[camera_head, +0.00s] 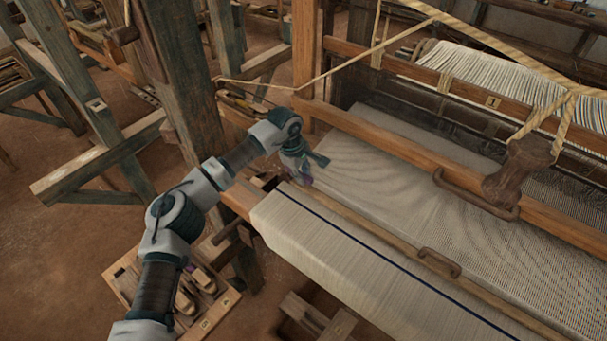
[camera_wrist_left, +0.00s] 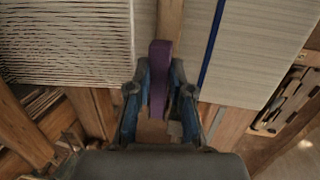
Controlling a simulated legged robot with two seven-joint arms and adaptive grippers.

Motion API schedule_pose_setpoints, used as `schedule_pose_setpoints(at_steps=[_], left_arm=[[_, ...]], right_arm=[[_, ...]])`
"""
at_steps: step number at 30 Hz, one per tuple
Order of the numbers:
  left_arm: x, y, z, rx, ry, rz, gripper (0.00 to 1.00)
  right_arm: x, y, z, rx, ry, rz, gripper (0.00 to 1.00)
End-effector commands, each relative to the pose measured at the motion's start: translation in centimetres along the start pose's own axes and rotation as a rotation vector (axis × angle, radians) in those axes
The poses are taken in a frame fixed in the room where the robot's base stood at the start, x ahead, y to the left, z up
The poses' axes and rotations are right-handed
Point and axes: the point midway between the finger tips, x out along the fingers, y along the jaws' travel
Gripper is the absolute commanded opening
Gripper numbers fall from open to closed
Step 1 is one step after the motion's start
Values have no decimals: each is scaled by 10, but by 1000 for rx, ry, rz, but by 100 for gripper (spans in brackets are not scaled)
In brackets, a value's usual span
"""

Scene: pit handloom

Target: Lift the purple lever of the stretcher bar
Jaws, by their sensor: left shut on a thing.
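The purple lever (camera_wrist_left: 159,72) stands between the two fingers of my left gripper (camera_wrist_left: 160,98) in the left wrist view, and the gripper is shut on it. In the head view my left gripper (camera_head: 301,170) is at the left end of the wooden stretcher bar (camera_head: 385,237), which lies across the cloth. Only a small purple patch of the lever (camera_head: 305,180) shows there, mostly hidden by the gripper. The bar also shows in the left wrist view (camera_wrist_left: 171,20), running away beyond the lever. My right gripper does not show.
Woven cloth with a dark blue stripe (camera_head: 330,223) rolls over the loom's front. A wooden beam with a curved handle (camera_head: 475,197) crosses above the cloth to the right. A tray of shuttles (camera_head: 222,303) lies below.

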Motion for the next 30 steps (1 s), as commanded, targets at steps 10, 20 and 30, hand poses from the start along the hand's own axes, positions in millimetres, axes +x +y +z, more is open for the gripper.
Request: schedule_pose_setpoints(at_steps=[10, 20, 30], left_arm=[[-17, 4, -8, -55, -252, 2, 0], [-26, 6, -16, -91, -438, 3, 0], [-28, 6, -20, -102, -505, 2, 0]], right_arm=[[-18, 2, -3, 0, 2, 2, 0], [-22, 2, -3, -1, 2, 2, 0], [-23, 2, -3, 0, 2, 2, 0]])
